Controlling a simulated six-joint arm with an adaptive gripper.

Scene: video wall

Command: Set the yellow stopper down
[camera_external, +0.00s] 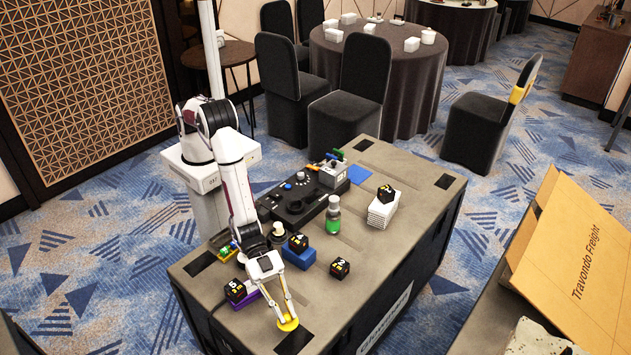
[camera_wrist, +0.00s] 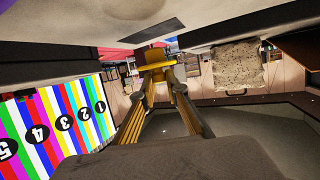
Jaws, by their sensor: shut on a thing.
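The yellow stopper (camera_external: 289,324) is a small round disc in the external view, low over the front corner of the grey-brown case top (camera_external: 372,262). My gripper (camera_external: 285,312) is shut on it and points down. In the wrist view the yellow stopper (camera_wrist: 155,60) shows at the far end of my gripper (camera_wrist: 157,76), between the fingertips. I cannot tell whether the stopper touches the case top or hangs just above it.
Left of my gripper a black numbered cube (camera_external: 236,290) sits on a purple block. Another cube (camera_external: 340,267) lies to the right. A striped, numbered screen (camera_wrist: 45,130) shows in the wrist view.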

